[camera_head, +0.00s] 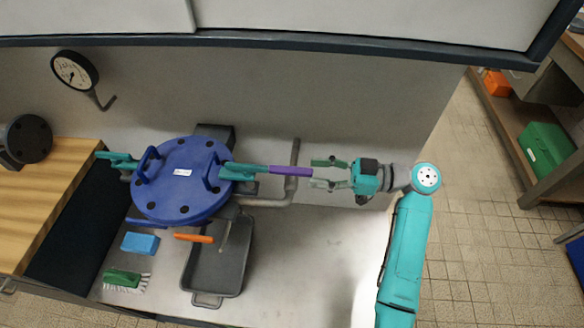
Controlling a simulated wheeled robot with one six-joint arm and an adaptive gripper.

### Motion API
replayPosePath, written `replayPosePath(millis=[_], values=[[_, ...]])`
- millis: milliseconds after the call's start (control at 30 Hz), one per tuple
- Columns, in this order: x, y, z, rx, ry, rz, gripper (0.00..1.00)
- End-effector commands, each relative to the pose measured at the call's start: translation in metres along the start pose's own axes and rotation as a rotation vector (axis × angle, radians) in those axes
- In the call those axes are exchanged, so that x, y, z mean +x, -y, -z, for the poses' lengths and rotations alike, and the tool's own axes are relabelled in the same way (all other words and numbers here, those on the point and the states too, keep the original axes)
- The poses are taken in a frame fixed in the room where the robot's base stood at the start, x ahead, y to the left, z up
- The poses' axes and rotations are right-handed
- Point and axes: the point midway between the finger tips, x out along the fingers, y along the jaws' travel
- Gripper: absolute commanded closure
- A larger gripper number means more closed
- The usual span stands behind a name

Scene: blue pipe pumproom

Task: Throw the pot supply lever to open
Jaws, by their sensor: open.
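A round blue lid or flange (172,195) with dark bolts and a small white label, too small to read, sits left of centre. A teal lever with a purple grip (291,170) extends right from it. A lever with an orange grip (194,238) shows at the lower edge of the lid, and another teal handle (118,157) sticks out at the left. I cannot tell which is the pot supply lever. My gripper (314,173) is open and empty, pointing left. Its fingertips are close to the purple grip's end, one above and one below its line; contact cannot be told.
A grey pipe (291,187) bends just behind the purple grip. A grey tray (219,265), a blue sponge (139,243) and a green brush (122,278) lie below the lid. A pressure gauge (74,70) is at upper left. A dark beam (300,42) runs across the top.

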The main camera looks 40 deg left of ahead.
Motion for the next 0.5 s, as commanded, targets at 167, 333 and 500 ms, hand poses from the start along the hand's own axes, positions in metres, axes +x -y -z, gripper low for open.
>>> replayPosePath(millis=[167,333,500], values=[[0.034,0.001,0.0,0.0,0.001,0.003,0.52],[0.057,0.0,0.0,0.0,0.0,0.001,0.52],[0.068,0.0,-0.001,0.001,0.001,0.0,0.52]])
